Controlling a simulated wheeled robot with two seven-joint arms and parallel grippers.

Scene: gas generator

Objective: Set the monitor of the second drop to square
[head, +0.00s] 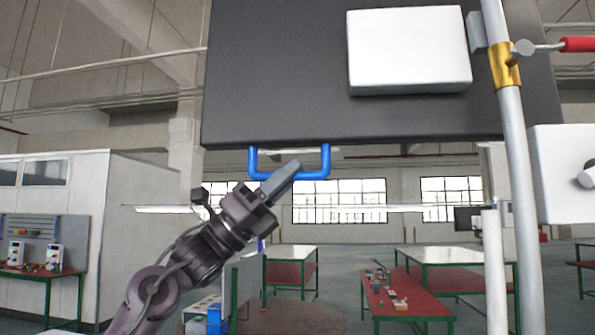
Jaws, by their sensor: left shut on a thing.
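A large dark monitor panel (280,75) hangs across the upper middle of the head view, with a white box (409,52) on its face. A blue U-shaped handle (322,160) sticks down from its lower edge. My left gripper (290,172) reaches up from the lower left and is shut on the bottom bar of the handle. The gripper hides part of that bar. The panel's lower edge looks slightly tilted. My right gripper is not in view.
A white vertical pole (517,170) with a gold clamp (503,65) and a red-handled lever (577,45) stands right of the panel. A white box (562,172) is at the right edge. Red and green worktables (405,300) stand behind on the floor.

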